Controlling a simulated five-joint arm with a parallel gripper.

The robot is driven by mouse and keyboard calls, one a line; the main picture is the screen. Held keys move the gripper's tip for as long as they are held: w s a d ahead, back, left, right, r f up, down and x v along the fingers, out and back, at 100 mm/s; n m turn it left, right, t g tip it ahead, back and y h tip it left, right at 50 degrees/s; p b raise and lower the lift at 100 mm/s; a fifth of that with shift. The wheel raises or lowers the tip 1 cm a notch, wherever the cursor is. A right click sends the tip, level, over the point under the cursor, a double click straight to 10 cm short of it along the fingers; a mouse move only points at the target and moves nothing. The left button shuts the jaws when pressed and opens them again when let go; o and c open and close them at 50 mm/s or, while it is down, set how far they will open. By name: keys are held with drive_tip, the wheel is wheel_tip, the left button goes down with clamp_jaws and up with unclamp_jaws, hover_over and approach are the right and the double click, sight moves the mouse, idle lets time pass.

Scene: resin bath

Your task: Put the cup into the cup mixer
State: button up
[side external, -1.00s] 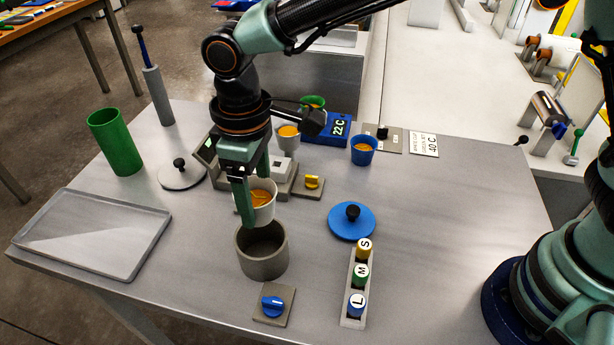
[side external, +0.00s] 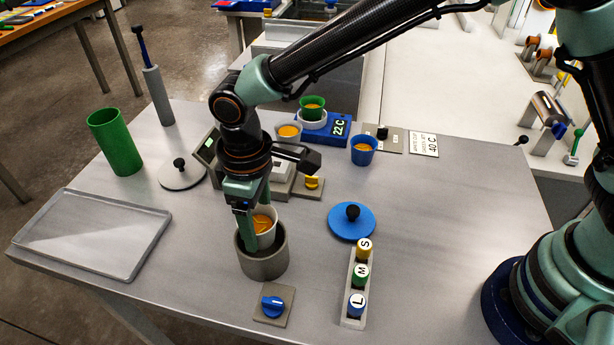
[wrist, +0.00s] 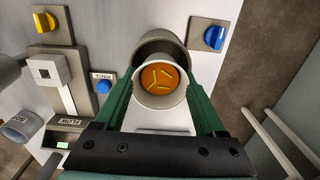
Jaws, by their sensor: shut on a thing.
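A white cup (side external: 268,236) holds orange liquid with yellow sticks in it. The cup also shows in the wrist view (wrist: 162,97), between the green fingers. My gripper (side external: 253,226) is shut on the cup. The grey round cup mixer (side external: 263,262) stands open on the table. In the side view the lower part of the cup is inside the mixer's mouth, hidden by its wall. In the wrist view the mixer's rim (wrist: 160,37) shows behind the cup. I cannot tell whether the cup touches the bottom.
A blue knob on a plate (side external: 272,305) and a rack of S, M, L bottles (side external: 351,310) stand in front. A blue lid (side external: 352,221) lies right. A grey tray (side external: 95,232) and green cylinder (side external: 116,142) are left. Other cups, including a blue one (side external: 364,152), stand behind.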

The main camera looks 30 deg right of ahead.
drive_tip(key=shift+f, duration=0.15)
drive_tip(key=o, duration=1.3)
wheel_tip(320, 180, up, 12)
drive_tip(key=shift+r, duration=0.1)
